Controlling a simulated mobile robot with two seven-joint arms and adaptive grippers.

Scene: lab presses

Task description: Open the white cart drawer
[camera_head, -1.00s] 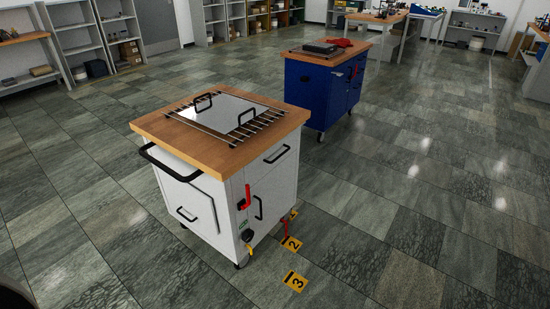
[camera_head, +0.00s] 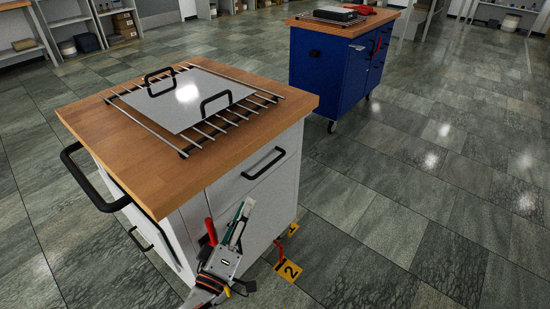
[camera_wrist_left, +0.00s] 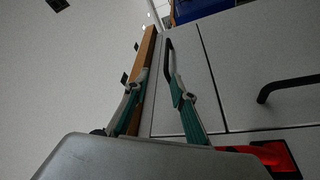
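The white cart (camera_head: 175,225) has a wooden top and stands at the left of the head view. Its drawer front (camera_head: 245,187) looks flush with the cart's side and carries a black bar handle (camera_head: 264,163). In the left wrist view the drawer handle (camera_wrist_left: 168,58) shows just beyond my fingertips, near the right-hand finger. My left gripper (camera_head: 242,212) is in front of this side, below the handle in the picture. In the left wrist view its two fingers (camera_wrist_left: 160,85) are spread with nothing between them. My right gripper is not in view.
A metal rack and plate with two black handles (camera_head: 182,100) lie on the cart top. A red lever (camera_head: 210,231) is beside my left gripper. A second black handle (camera_wrist_left: 288,86) shows in the wrist view. A blue cart (camera_head: 335,70) stands behind; the floor at right is clear.

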